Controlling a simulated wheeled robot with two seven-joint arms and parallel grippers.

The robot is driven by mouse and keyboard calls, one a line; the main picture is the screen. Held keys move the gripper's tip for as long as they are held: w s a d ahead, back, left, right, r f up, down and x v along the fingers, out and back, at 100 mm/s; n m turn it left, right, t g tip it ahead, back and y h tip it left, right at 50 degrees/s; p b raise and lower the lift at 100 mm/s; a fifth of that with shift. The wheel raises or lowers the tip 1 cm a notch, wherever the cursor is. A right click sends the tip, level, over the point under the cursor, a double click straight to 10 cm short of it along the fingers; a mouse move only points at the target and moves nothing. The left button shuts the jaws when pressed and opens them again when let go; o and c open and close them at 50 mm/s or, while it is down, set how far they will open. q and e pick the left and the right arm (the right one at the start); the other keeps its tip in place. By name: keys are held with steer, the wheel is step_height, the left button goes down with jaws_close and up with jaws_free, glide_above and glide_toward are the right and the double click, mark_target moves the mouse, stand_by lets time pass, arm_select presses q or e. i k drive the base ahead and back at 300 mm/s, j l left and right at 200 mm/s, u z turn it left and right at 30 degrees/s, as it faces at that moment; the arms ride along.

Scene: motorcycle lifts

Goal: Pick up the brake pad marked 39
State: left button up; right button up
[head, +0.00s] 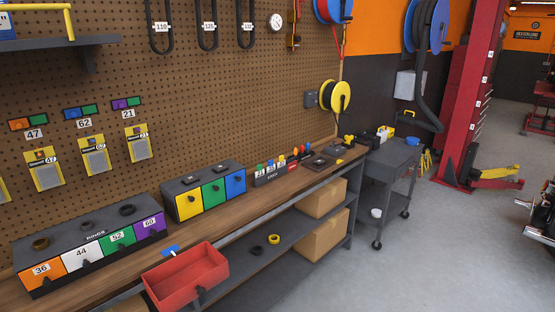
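No brake pad marked 39 can be made out. Yellow packs hang on the pegboard at the left: one tagged 47 (45,176), one tagged 62 (95,156) and one tagged 21 (137,145). Each hangs below a pair of coloured blocks with a number label. Another yellow pack (3,192) is cut off at the left edge and its number is not visible. Neither of my grippers is in view.
The wooden workbench (262,200) holds a drawer box labelled 36, 44, 52 and 60 (95,237) and a yellow-green-blue drawer box (205,190). An open red bin (185,278) juts out in front. A grey cart (388,165) stands beyond; the floor (430,260) at right is clear.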

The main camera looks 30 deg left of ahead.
mark_target(221, 168)
steer(key=i+u, duration=0.35)
steer(key=i+l+u, duration=0.15)
steer(key=i+u, duration=0.15)
steer(key=i, duration=0.15)
steer(key=i+l+u, duration=0.35)
steer(key=i+l, duration=0.15)
steer(key=i, duration=0.15)
steer(key=i+l, duration=0.15)
steer(key=i, duration=0.15)
steer(key=u, duration=1.35)
